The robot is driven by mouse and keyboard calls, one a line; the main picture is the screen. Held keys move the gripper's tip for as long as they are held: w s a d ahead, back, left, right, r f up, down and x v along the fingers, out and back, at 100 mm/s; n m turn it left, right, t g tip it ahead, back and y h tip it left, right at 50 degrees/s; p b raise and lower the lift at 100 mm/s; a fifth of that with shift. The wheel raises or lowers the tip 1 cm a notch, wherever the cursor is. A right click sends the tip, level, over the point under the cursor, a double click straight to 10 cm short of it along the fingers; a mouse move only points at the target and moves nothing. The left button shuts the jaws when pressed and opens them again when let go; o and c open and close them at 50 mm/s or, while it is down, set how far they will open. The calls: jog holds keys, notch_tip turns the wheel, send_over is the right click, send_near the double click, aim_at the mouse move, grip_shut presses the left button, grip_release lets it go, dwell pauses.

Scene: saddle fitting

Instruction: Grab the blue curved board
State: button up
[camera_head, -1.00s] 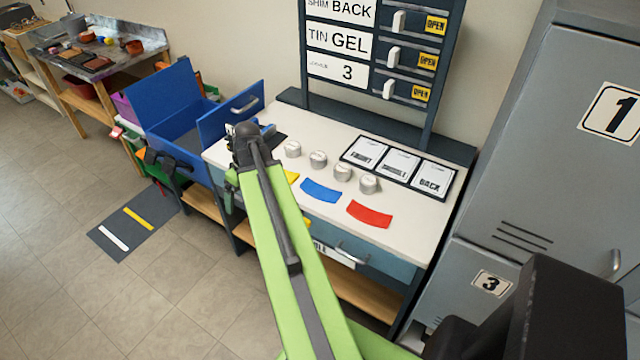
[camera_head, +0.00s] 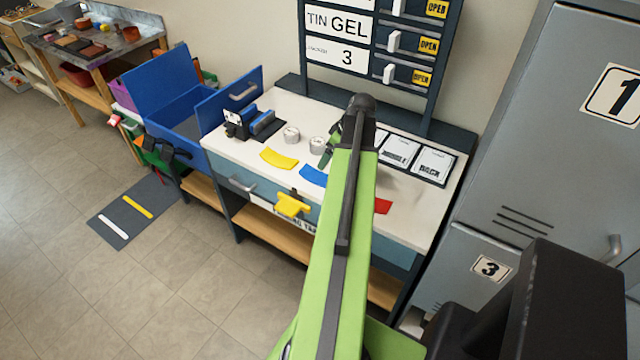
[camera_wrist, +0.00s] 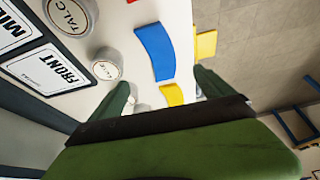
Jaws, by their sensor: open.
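The blue curved board (camera_head: 312,175) lies flat on the white tabletop, its right part hidden by my arm in the head view. In the wrist view the blue curved board (camera_wrist: 155,48) shows whole, ahead of and between my fingers. My gripper (camera_wrist: 162,92) is open and empty, its two dark green fingers apart and not touching the board. In the head view my gripper is mostly hidden behind my arm; one green finger (camera_head: 327,158) shows above the table, near the board's far side.
A yellow curved board (camera_head: 279,158) lies left of the blue one, a red one (camera_head: 383,206) right, partly hidden. Round tins (camera_head: 317,145) stand behind. Label cards (camera_head: 434,164) lie at the back right. A yellow piece (camera_head: 291,204) juts from the table front. A blue box (camera_head: 178,118) stands left.

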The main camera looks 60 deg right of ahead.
jog(key=b, duration=0.5)
send_near(319, 176)
jog(key=x, duration=0.2)
jog(key=shift+w+d+f, duration=0.15)
jog(key=shift+d+f, duration=0.05)
jog(key=shift+f, duration=0.15)
jog(key=shift+w+f, duration=0.1)
jog(key=shift+w, duration=0.05)
jog(key=b+x, duration=0.4)
jog(key=x, duration=0.1)
jog(key=shift+f+b, duration=0.15)
jog(key=shift+b, duration=0.2)
jog(key=shift+a, duration=0.1)
jog(key=c, duration=1.6)
jog(key=shift+o, duration=0.2)
jog(key=shift+r, duration=0.2)
